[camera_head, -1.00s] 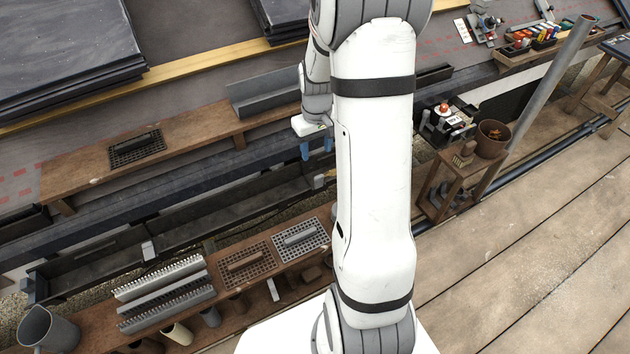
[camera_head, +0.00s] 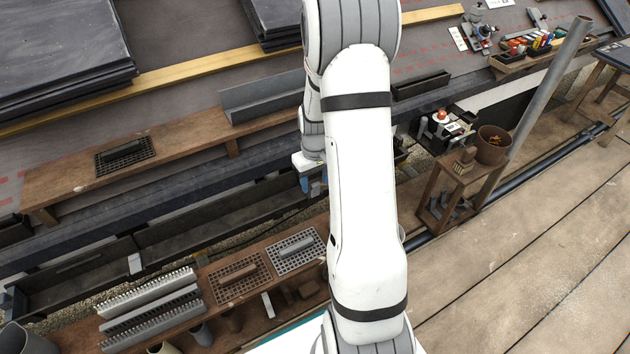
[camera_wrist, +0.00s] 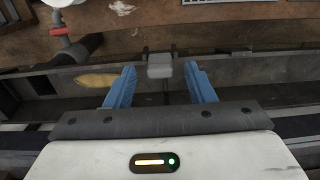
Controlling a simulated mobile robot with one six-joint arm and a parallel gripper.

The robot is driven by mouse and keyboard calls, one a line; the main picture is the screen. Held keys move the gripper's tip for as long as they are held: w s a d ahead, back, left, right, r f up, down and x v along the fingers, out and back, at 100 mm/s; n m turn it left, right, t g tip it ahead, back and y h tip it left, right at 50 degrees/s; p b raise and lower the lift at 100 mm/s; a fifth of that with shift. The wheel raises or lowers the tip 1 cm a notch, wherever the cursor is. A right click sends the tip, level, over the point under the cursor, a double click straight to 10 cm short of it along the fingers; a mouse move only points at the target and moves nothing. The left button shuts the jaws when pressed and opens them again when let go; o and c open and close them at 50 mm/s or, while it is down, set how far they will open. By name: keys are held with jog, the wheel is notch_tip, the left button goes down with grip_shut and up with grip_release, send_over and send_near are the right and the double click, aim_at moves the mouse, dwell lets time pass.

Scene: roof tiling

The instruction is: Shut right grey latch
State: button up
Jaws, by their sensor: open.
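In the wrist view a small grey latch (camera_wrist: 160,66) sits on the dark gutter (camera_wrist: 225,70), between and slightly beyond the two blue fingertips. My gripper (camera_wrist: 159,74) is open, with a finger on each side of the latch and gaps between. In the head view my gripper (camera_head: 310,183) is low over the gutter (camera_head: 190,232), partly behind my arm. The latch at my gripper is hidden there. Another light grey latch (camera_head: 135,263) shows farther left on the gutter.
A wooden plank (camera_head: 265,262) with grates and spiked strips runs along the near side of the gutter. A wooden stand (camera_head: 447,190) with a brown bucket (camera_head: 492,145) is at right. The wrist view shows a red fitting (camera_wrist: 60,29) at upper left.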

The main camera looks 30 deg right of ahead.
jog(key=c, duration=1)
jog(key=shift+r, duration=0.1)
jog(key=shift+p, duration=0.35)
jog(key=w+g+p, duration=0.1)
jog(key=g+p, duration=0.1)
jog(key=p, duration=0.2)
jog(key=shift+w+r, duration=0.15)
jog(key=shift+r, duration=0.05)
jog(key=shift+w+f+g+p, duration=0.35)
jog(key=shift+w+g+p, duration=0.15)
jog(key=shift+g+p, duration=0.55)
jog(key=shift+w+f+g+p, duration=0.35)
jog(key=shift+w+g+p, duration=0.15)
jog(key=shift+g+p, duration=0.5)
